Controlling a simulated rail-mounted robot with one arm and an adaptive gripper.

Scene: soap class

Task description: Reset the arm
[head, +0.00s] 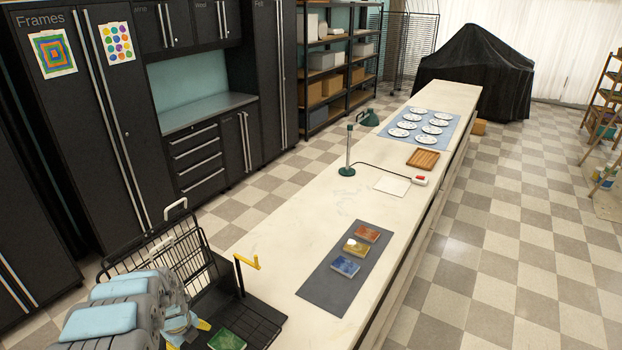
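My arm comes in at the bottom left, grey with light blue panels. My gripper (188,334) is at its end, low over the black rack (262,316); small yellow parts show there. The arm hides much of it, so I cannot tell whether its fingers are open or shut. A green block (227,341) lies on the rack just right of the gripper, apart from it as far as I can see.
A yellow handle (247,262) stands up at the rack's edge. On the long pale counter (300,238) are a grey mat (325,292) with orange, yellow and blue blocks, a green-based stand (347,170), a wooden tray (423,159) and several plates (408,124). Black cabinets line the left.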

